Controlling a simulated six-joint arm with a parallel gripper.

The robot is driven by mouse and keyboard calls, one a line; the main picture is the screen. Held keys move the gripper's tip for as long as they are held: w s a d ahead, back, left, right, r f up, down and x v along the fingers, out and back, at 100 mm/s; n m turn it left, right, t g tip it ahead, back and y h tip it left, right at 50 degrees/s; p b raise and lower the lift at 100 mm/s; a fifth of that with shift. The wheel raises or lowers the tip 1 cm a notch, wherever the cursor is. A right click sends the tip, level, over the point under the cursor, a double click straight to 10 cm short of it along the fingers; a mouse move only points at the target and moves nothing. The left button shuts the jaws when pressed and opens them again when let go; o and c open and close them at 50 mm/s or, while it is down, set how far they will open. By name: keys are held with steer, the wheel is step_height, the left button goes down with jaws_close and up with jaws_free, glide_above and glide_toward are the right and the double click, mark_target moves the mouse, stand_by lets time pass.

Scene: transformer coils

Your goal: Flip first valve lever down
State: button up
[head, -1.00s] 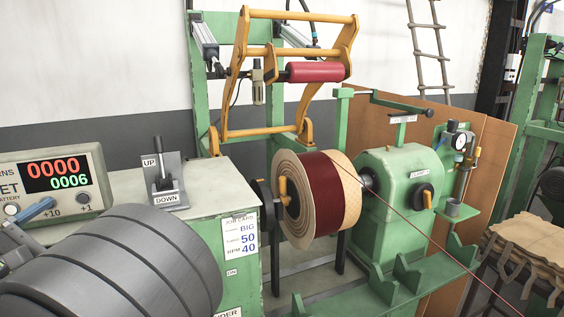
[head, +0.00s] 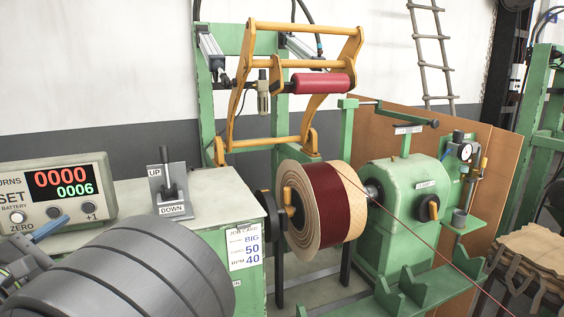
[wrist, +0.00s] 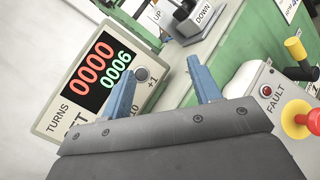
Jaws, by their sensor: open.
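A small lever (head: 169,184) stands on a grey plate marked UP and DOWN, on the pale green cabinet top, left of centre in the head view. It stands roughly upright, with the UP label behind it and the DOWN label at its front. Part of its base shows at the top of the wrist view (wrist: 186,12). My gripper (wrist: 161,62) is open and empty, its two blue fingers apart. In the head view, a blue finger shows at the lower left, in front of the counter box, left of the lever and apart from it.
The counter box (head: 103,165) reads 0000 and 0006. A wound coil (head: 322,205) sits right of the cabinet, below a yellow frame (head: 270,143). A red button (wrist: 295,118) and yellow knob (wrist: 295,48) stand at right in the wrist view. The cabinet top around the lever looks clear.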

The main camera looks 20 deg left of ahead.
steer(key=c, duration=0.3)
steer(key=shift+w+d, duration=0.15)
steer(key=shift+w, duration=0.2)
steer(key=c, duration=0.4)
steer(key=w+m+h, duration=0.1)
steer(key=w+d+g, duration=0.1)
steer(key=w+d+m+h, duration=0.1)
steer(key=w, duration=0.1)
steer(key=shift+d+f+m+h, duration=0.1)
steer(key=shift+f+m+h, duration=0.2)
jaws_close()
steer(key=w+d+f+m+g, duration=0.4)
steer(key=w+d+m+g, duration=0.95)
steer(key=m+g, duration=0.45)
steer(key=w+a+r+m+g+y, duration=0.4)
steer(key=w+a+r+m+y, duration=0.2)
steer(key=w+r+y, duration=0.7)
steer(key=w+m+y, duration=0.2)
steer(key=y, duration=0.1)
steer(key=shift+r+m, duration=0.25)
steer(key=shift+m, duration=0.05)
